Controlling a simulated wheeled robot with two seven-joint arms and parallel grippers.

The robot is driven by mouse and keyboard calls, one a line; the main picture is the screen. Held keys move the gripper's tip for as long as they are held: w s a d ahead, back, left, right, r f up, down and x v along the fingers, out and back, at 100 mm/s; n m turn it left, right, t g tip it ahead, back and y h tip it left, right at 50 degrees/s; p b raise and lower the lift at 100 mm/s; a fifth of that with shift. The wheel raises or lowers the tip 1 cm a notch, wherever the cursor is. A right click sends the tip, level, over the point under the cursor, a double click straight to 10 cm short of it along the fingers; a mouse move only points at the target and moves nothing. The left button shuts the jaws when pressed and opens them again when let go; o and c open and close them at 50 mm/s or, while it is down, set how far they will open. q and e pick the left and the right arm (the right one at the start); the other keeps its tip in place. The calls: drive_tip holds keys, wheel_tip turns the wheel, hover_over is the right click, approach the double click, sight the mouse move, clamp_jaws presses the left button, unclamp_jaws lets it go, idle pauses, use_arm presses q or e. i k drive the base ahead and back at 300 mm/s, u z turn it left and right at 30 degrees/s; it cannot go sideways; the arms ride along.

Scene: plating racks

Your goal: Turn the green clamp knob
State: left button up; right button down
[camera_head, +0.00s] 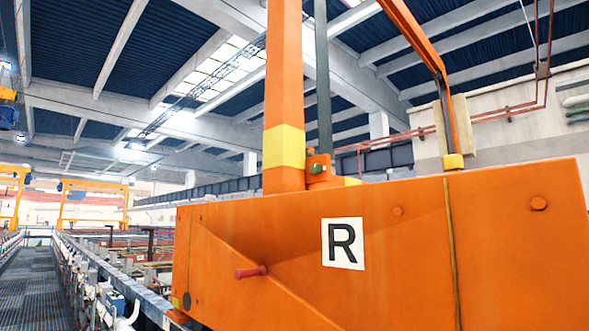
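A small green knob (317,169) shows on an orange bracket (319,178) beside the yellow band of an upright orange post. It sits just above the top edge of a large orange panel (400,250) marked with a black R on a white plate (343,244). The knob is small in view, and I cannot tell its turned position. Neither of my grippers is in view.
A red peg (250,272) sticks out of the panel's lower left. The orange post (284,90) rises above the panel. A grated walkway (38,288) runs along the far left beside a long rack line (100,270). The panel fills the right side.

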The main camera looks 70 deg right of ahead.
sight(315, 168)
drive_tip(key=i, duration=1.55)
drive_tip(key=z, duration=1.85)
